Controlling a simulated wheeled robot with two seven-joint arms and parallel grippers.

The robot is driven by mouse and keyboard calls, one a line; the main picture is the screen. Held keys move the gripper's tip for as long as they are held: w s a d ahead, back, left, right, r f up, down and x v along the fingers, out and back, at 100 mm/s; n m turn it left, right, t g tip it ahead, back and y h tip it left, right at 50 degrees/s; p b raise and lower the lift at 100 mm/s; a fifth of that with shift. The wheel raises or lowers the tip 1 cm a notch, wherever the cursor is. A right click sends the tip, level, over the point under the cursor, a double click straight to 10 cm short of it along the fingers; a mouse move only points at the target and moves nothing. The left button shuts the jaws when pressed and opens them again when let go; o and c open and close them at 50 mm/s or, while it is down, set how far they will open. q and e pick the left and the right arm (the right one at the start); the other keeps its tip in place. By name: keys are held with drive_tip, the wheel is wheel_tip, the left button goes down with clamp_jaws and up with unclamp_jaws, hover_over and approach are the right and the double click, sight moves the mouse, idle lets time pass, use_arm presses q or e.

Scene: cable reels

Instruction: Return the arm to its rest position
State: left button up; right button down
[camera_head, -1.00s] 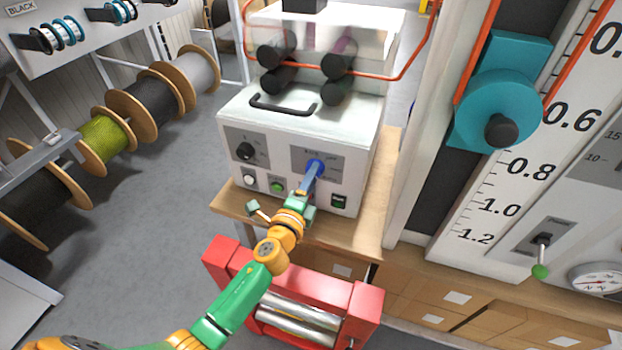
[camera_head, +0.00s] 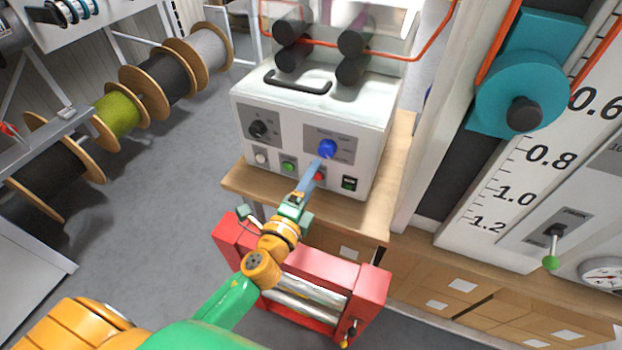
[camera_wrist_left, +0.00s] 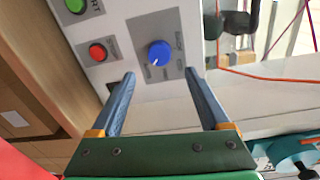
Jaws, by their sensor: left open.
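My left arm (camera_head: 230,303), green and orange, reaches up from the bottom left of the head view. My left gripper (camera_head: 314,166) is in front of the white machine (camera_head: 310,112), below its blue knob (camera_head: 327,149). In the left wrist view the gripper (camera_wrist_left: 160,85) has its two blue fingers wide apart with nothing between the tips. The blue knob (camera_wrist_left: 160,53) shows beyond the fingertips, apart from them. My right gripper is not in view.
A red roller unit (camera_head: 300,275) stands below the wooden bench (camera_head: 378,205). Cable reels (camera_head: 160,78) are on the left. A scale panel with a teal block (camera_head: 520,92) and a green-tipped lever (camera_head: 552,250) stands right. Grey floor (camera_head: 150,210) is clear.

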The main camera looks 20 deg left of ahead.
use_arm(q)
drive_tip(key=shift+w, duration=0.15)
drive_tip(key=s+a+f+n+g+y, duration=0.4)
drive_tip(key=s+a+f+n+g, duration=0.2)
drive_tip(key=s+f+n+g, duration=0.5)
drive_tip(key=s+d+f+n+g+h, duration=0.1)
drive_tip(key=s+d+n+g+h, duration=0.15)
drive_tip(key=s, duration=0.35)
drive_tip(key=s+d+f+n+g+h, duration=0.1)
drive_tip(key=s+d+n, duration=0.1)
drive_tip(key=s+n, duration=0.3)
wheel_tip(320, 180, down, 16)
drive_tip(key=s, duration=0.2)
drive_tip(key=s+a+f+m+g, duration=0.1)
drive_tip(key=s+a+f+g, duration=0.1)
drive_tip(key=s+f, duration=0.9)
drive_tip(key=shift+s, duration=1)
drive_tip(key=shift+f, duration=0.1)
